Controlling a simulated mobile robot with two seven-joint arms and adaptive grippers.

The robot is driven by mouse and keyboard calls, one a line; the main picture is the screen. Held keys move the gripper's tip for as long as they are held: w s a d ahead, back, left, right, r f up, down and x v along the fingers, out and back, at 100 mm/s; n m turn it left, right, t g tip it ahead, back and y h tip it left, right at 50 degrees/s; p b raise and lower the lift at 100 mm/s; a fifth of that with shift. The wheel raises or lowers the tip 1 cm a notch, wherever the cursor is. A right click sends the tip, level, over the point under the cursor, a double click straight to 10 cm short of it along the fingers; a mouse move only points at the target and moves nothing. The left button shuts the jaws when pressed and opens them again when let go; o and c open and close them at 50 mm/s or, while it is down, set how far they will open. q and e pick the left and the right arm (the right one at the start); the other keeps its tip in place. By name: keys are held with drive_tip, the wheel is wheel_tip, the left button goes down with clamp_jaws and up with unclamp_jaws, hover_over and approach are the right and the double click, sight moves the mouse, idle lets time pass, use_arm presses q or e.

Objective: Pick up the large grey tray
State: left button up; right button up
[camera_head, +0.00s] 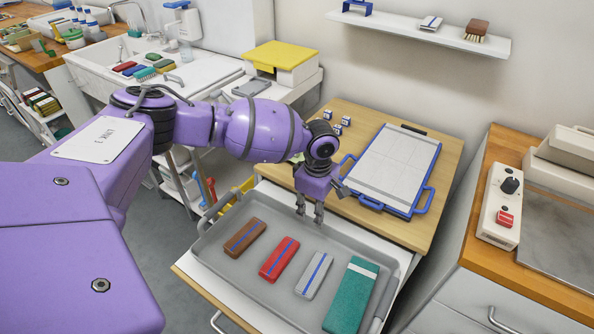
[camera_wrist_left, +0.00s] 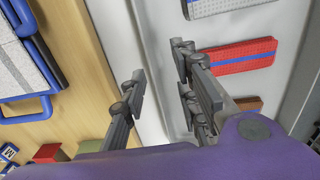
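The large grey tray (camera_head: 222,262) lies in a pulled-out white drawer and holds a brown block, a red block, a light grey block and a teal block. My left gripper (camera_head: 309,216) points down at the tray's far long rim, near its middle. In the left wrist view the gripper (camera_wrist_left: 160,95) is open, with a clear gap between its fingers. One finger is over the pale strip beside the tray (camera_wrist_left: 290,78), the other on the side of the blocks. Whether the fingers touch the rim cannot be told. My right gripper is not in view.
A wooden top (camera_head: 440,165) behind the drawer carries a blue-handled board (camera_head: 395,165) and several small cubes. A counter with a control box (camera_head: 500,205) stands at the right. A sink (camera_head: 140,60) and a yellow-lidded box (camera_head: 280,62) are at the back left.

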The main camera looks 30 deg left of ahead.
use_arm(q)
drive_tip(key=f, duration=0.2)
drive_tip(key=w+f, duration=0.1)
drive_tip(key=f, duration=0.1)
drive_tip(key=shift+d, duration=0.4)
wheel_tip(320, 180, down, 3)
drive_tip(key=shift+b, duration=0.4)
drive_tip(key=shift+w, duration=0.15)
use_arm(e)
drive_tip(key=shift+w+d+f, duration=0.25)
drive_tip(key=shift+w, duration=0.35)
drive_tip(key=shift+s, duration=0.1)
use_arm(q)
clamp_jaws()
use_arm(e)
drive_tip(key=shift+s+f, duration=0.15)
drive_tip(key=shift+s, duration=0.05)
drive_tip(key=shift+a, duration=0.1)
